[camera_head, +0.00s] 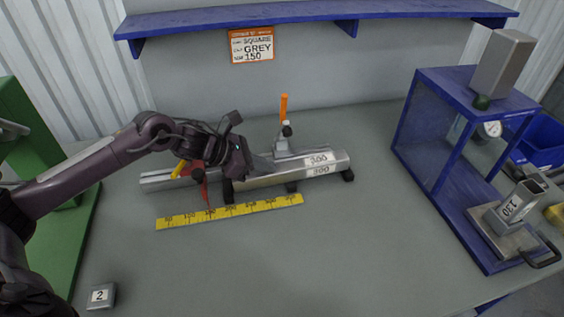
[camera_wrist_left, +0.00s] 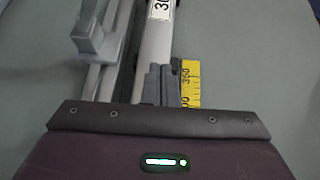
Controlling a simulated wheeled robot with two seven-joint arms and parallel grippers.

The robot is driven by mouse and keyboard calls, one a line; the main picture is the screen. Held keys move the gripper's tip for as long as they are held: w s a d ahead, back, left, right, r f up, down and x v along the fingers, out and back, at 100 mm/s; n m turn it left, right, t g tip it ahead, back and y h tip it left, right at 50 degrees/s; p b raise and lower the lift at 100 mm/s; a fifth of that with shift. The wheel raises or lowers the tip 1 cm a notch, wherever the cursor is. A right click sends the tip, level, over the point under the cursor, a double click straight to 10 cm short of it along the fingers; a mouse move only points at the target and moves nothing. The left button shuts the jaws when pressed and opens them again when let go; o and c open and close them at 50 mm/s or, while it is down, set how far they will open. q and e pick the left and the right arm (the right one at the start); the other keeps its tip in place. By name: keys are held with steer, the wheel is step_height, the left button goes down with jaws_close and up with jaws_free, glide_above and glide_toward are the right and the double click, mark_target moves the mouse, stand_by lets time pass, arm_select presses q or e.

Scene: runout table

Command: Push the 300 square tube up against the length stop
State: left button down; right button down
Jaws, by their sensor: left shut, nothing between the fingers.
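The grey square tube (camera_head: 268,181) lies along the rail right of centre in the head view, with "300" labels on its top and front near its right end. It also shows in the wrist view (camera_wrist_left: 156,45), running away from me. My left gripper (camera_head: 262,164) is shut and empty over the tube's left part; its grey fingers (camera_wrist_left: 163,75) are at the tube, but contact is unclear. A red piece with a pointer (camera_head: 204,186), perhaps the length stop, stands left of the gripper, partly hidden by it. The tube's left end is hidden. My right gripper is not in view.
A yellow ruler (camera_head: 240,209) lies along the rail's front. A clamp with an orange handle (camera_head: 284,110) stands behind the tube. A blue frame (camera_head: 448,190) stands at right, a small block marked 2 (camera_head: 101,296) at front left. The front middle is clear.

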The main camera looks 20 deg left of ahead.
arm_select(q)
steer(key=shift+r, duration=0.35)
steer(key=v, duration=0.2)
steer(key=b+v, duration=0.1)
steer(key=v, duration=0.1)
steer(key=f+b+v, duration=0.1)
steer(key=v, duration=0.1)
steer(key=shift+s+a+r, duration=0.2)
steer(key=shift+s+a, duration=0.05)
steer(key=shift+a, duration=0.2)
steer(key=shift+s+a+r, duration=0.2)
steer(key=shift+s+r, duration=0.05)
steer(key=shift+r, duration=0.05)
